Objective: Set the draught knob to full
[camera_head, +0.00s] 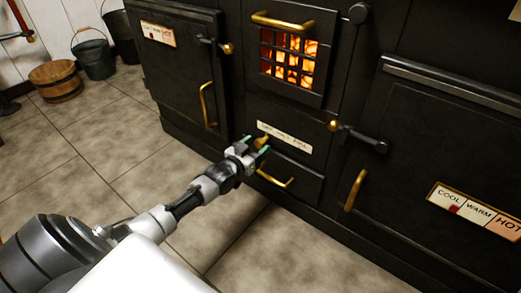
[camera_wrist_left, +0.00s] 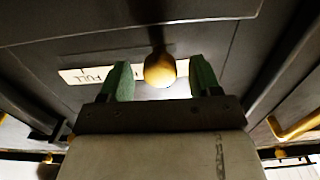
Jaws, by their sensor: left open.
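The draught knob (camera_head: 262,141) is a small brass knob on the black stove front, below the fire grate and by a cream label plate (camera_head: 285,137). My left gripper (camera_head: 255,146) is right at the knob, with its green fingertips apart. In the left wrist view the round knob (camera_wrist_left: 160,70) shows between the two open fingers (camera_wrist_left: 160,82), with a gap on each side. The plate (camera_wrist_left: 92,76) behind it reads FULL at its left part in that view; the rest is partly hidden by the fingers. My right gripper is not in view.
A drawer with a brass handle (camera_head: 275,180) sits just below the knob. The glowing grate (camera_head: 288,60) is above. Oven doors with brass handles (camera_head: 207,106) (camera_head: 355,190) flank it. The tiled floor (camera_head: 110,150) is clear; a wooden tub (camera_head: 56,82) and buckets stand at back left.

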